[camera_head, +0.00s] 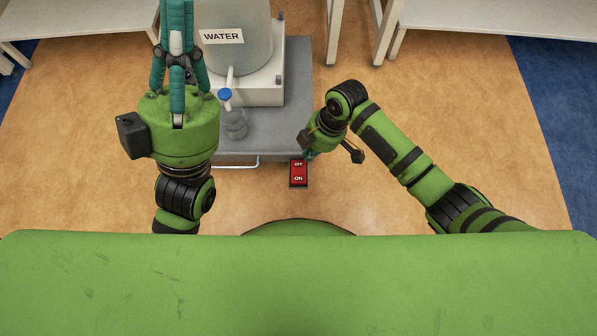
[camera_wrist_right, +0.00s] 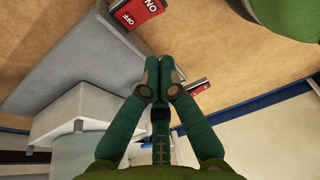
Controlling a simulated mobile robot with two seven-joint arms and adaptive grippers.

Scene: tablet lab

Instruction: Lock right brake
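A red brake pedal (camera_head: 298,172) marked OFF and ON sticks out at the cart's front right corner. It also shows at the top of the right wrist view (camera_wrist_right: 140,10). A second red piece (camera_wrist_right: 198,86) shows partly behind my right fingers in that view. I cannot tell which one is the right brake. My right gripper (camera_wrist_right: 160,70) has its fingertips together with nothing seen between them. In the head view it points down just above and right of the pedal, its fingers mostly hidden. My left gripper (camera_head: 176,20) points away over the floor; its fingers run close together, tips cut off.
The grey cart (camera_head: 292,90) carries a water tank (camera_head: 236,50) with a blue tap (camera_head: 225,94) and a glass flask (camera_head: 235,124) beneath. White tables (camera_head: 490,18) stand at the back. The orange floor (camera_head: 480,110) at right is clear.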

